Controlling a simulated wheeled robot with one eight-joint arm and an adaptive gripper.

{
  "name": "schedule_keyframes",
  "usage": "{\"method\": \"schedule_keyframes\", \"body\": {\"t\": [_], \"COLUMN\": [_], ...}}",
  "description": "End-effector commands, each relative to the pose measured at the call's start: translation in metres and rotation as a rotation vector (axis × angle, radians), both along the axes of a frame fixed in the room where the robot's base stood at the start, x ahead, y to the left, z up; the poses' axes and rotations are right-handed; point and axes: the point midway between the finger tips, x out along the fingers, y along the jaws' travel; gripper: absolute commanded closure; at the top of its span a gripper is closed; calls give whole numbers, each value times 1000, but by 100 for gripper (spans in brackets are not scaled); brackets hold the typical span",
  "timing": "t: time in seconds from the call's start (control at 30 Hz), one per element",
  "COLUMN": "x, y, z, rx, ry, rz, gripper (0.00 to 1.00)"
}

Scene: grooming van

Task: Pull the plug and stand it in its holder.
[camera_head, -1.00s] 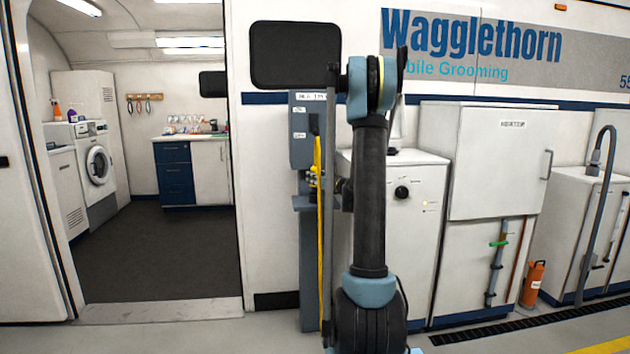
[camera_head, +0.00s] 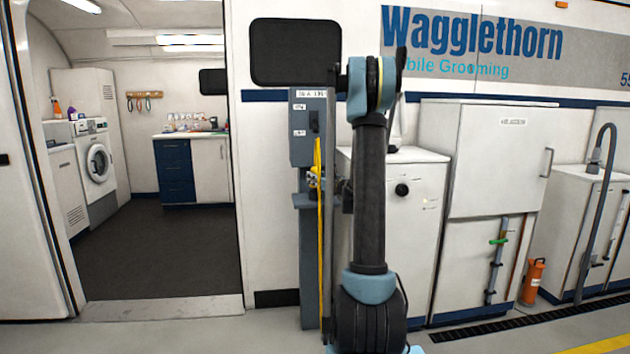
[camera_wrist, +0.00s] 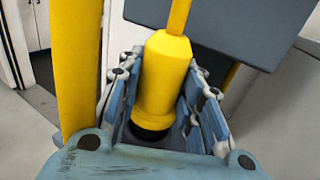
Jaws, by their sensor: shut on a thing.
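My gripper (camera_wrist: 162,110) is shut on the yellow plug (camera_wrist: 165,75) in the wrist view, with its blue-grey fingers on both sides of the plug's body. A yellow cable runs up from the plug's narrow end, and a dark ring shows at its wide end. In the head view a small part of the yellow plug (camera_head: 313,180) shows at the grey post, and my arm hides most of the gripper. The yellow cable (camera_head: 319,240) hangs down along the post. The grey power box (camera_head: 302,150) is above. I cannot tell whether the plug touches a socket or the holder.
A grey shelf-like part (camera_wrist: 215,35) is close beyond the plug, and a thick yellow cable (camera_wrist: 75,65) passes on the left in the wrist view. A white cabinet (camera_head: 425,240) stands right of the post. The open van doorway (camera_head: 150,240) is left.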

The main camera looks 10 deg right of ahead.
Motion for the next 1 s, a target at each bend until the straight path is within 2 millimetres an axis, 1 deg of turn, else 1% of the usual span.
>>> {"method": "schedule_keyframes", "body": {"t": [0.47, 0.8, 1.0], "x": [0, 0, 0], "y": [0, 0, 0], "z": [-1, -9, -10], "rx": [0, 0, 0], "ry": [0, 0, 0], "rz": [0, 0, 0], "gripper": [98, 98, 98]}}
